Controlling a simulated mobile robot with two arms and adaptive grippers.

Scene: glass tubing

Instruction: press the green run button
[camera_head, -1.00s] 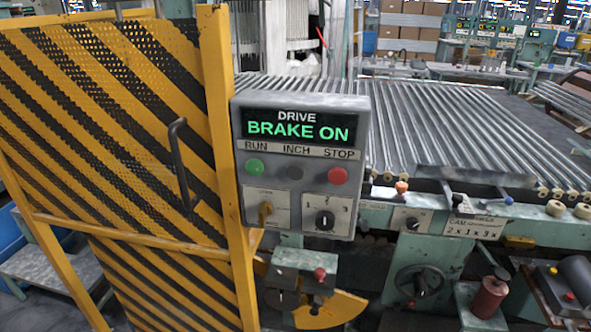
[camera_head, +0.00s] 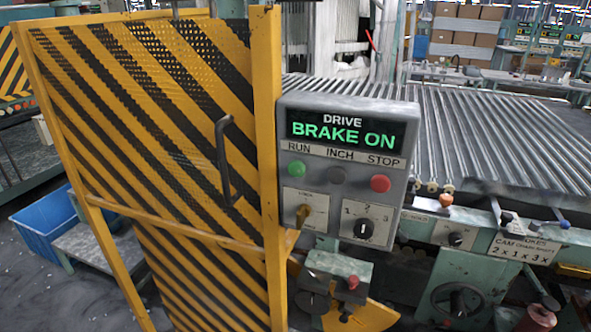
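The green run button (camera_head: 296,169) is on the left of a grey control box (camera_head: 349,170), under the label RUN. A dark inch button (camera_head: 337,175) and a red stop button (camera_head: 380,183) sit to its right. The display (camera_head: 346,129) above reads "DRIVE BRAKE ON" in lit letters. Below the buttons are a yellow key-like switch (camera_head: 303,214) and a black rotary knob (camera_head: 363,229) marked 1, 2, 3. Neither of my grippers shows in the head view.
A yellow and black striped guard gate (camera_head: 150,130) with a dark handle (camera_head: 223,160) stands left of the box, its yellow post (camera_head: 267,150) close beside it. A bed of metal rods (camera_head: 500,135) lies behind and right. A blue bin (camera_head: 45,222) is at far left.

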